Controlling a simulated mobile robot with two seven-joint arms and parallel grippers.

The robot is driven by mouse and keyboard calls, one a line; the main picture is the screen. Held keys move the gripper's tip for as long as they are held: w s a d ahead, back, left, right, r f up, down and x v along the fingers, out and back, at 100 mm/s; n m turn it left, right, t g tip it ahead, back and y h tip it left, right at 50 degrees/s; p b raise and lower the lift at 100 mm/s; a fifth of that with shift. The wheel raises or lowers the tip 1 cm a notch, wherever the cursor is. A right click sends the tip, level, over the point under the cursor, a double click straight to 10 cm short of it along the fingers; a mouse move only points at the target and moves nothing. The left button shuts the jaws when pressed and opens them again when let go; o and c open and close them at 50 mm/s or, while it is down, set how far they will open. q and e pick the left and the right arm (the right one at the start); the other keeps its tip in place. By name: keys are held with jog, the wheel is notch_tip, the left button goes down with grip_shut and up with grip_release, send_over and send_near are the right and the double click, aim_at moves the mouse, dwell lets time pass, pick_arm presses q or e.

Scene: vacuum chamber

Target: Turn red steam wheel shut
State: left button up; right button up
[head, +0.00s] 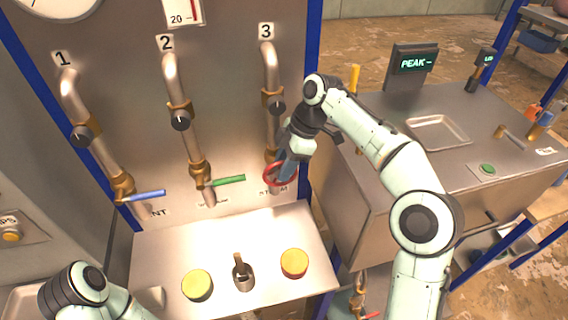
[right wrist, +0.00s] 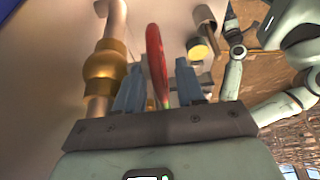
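The red steam wheel (head: 267,176) is on the third pipe, low on the panel, above a partly covered "STEAM" label. My right gripper (head: 282,174) is at the wheel and hides part of it. In the right wrist view the red rim (right wrist: 157,62) stands edge-on between the two blue fingers of the right gripper (right wrist: 160,85). A gap shows on both sides of the rim, so the fingers are open around it and not clamped. Part of my left arm shows at the lower left of the head view; I cannot make out its gripper.
Pipe 1 has a blue lever (head: 143,196) and pipe 2 a green lever (head: 226,181). A steel bench (head: 390,118) stands to the right.

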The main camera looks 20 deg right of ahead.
grip_shut()
jog(key=shift+d+f+y+b, duration=0.15)
jog(key=shift+d+y, duration=0.1)
jog(key=shift+y, duration=0.35)
jog(key=shift+d+f+y+b, duration=0.15)
jog(key=shift+d+y, duration=0.05)
jog(key=shift+y, duration=0.4)
jog(key=shift+d+y, duration=0.1)
jog(key=shift+y, duration=0.8)
pick_arm(q)
jog(key=shift+s+f, duration=0.7)
jog(key=shift+s, duration=0.2)
pick_arm(e)
grip_release()
jog(key=shift+r, duration=0.1)
